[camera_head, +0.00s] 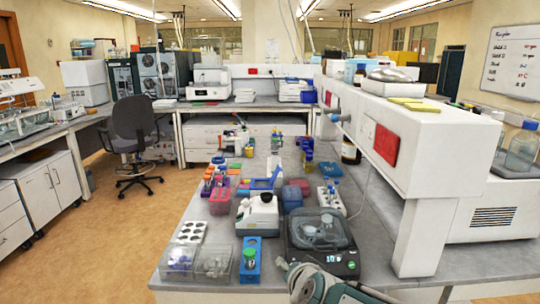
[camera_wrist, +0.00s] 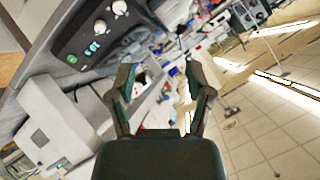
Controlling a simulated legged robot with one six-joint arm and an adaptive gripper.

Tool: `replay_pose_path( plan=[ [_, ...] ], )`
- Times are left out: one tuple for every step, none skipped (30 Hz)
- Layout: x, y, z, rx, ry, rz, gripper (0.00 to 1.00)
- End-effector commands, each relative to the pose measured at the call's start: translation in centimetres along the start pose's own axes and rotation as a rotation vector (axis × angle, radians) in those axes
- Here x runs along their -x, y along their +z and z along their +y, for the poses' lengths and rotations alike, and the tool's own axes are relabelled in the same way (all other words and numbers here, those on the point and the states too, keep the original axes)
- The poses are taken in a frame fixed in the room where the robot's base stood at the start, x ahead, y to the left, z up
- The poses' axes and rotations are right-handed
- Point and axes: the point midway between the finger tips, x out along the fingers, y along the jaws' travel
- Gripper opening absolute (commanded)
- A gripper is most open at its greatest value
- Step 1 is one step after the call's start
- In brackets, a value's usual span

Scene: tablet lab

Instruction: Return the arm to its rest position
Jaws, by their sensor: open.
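My gripper (camera_wrist: 160,80) shows in the wrist view with its two dark fingers spread apart. It is open, and nothing sits between the fingers. The wrist view is tilted, with the bench at left and tiled ceiling with lights at right. In the head view, part of my arm (camera_head: 318,285) shows at the bottom, over the near edge of the bench (camera_head: 385,272).
A black device with a clear lid (camera_head: 322,245) stands just beyond my arm. A blue holder (camera_head: 250,262) and clear boxes (camera_head: 212,262) stand to its left. A white raised shelf (camera_head: 425,140) runs along the right. The floor (camera_head: 100,240) at left is clear.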

Motion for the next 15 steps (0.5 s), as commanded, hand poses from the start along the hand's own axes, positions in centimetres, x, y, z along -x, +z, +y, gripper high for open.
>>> replay_pose_path(
  plan=[
    [1.9,-0.1,0.5,0.053,-0.002,-0.037,0.66],
    [2.8,0.2,0.8,0.088,0.001,-0.066,0.66],
    [4.2,0.5,1.4,0.134,0.009,-0.103,0.66],
    [5.2,0.7,1.9,0.169,0.018,-0.131,0.66],
    [6.2,1.0,2.5,0.204,0.031,-0.159,0.66],
    [7.6,1.4,3.3,0.249,0.050,-0.194,0.66],
    [8.7,1.7,4.0,0.284,0.068,-0.220,0.66],
    [9.7,2.0,4.8,0.316,0.089,-0.248,0.66],
    [11.1,2.5,5.9,0.357,0.119,-0.282,0.66],
    [12.2,2.8,6.7,0.386,0.145,-0.307,0.66],
    [13.2,3.1,7.5,0.413,0.171,-0.331,0.66],
    [14.5,3.5,8.6,0.444,0.206,-0.361,0.66],
    [15.3,3.7,9.3,0.464,0.231,-0.381,0.66],
    [16.1,3.9,10.0,0.480,0.255,-0.399,0.66],
    [17.0,4.2,10.8,0.497,0.283,-0.420,0.66]
  ],
)
